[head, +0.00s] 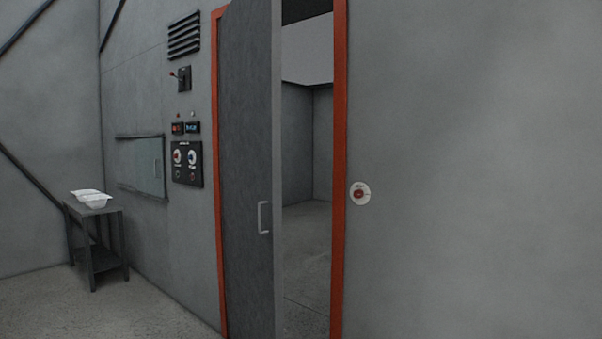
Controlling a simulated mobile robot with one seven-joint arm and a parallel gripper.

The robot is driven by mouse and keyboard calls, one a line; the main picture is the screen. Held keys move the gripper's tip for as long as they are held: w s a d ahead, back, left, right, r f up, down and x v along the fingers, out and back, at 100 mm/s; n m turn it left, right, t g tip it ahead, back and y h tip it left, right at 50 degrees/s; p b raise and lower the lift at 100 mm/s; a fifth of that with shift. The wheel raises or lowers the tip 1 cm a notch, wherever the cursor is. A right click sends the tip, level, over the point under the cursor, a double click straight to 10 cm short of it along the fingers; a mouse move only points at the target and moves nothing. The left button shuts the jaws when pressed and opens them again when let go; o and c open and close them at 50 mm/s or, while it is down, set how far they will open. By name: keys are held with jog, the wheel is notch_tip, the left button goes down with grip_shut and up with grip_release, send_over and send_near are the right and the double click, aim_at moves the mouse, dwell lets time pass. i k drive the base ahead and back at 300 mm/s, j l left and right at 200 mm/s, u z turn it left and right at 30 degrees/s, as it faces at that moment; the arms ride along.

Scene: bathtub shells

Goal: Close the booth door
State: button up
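The booth door (246,150) is a tall dark grey panel in the middle of the head view, standing ajar in an orange-red frame (339,170). A pale D-shaped handle (263,217) sits near the door's right edge. Between that edge and the right post there is a gap, through which the booth's inside (307,150) shows grey walls and floor. The foot of the door is cut off by the picture's lower edge. My gripper is not in view.
Left of the door are a control panel (187,163), a lever switch (184,79) and a vent (185,36). A small table (96,212) holds white shells (93,198). A round red button (360,193) is on the right wall. The floor at left (110,310) is clear.

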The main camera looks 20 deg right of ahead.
aim_at(250, 43)
jog(key=z, duration=0.4)
jog(key=i+l, duration=0.2)
jog(key=i, duration=0.25)
jog(key=i+l, duration=0.2)
jog(key=i, duration=0.25)
jog(key=i+l, duration=0.2)
jog(key=i, duration=0.25)
jog(key=i+u, duration=0.05)
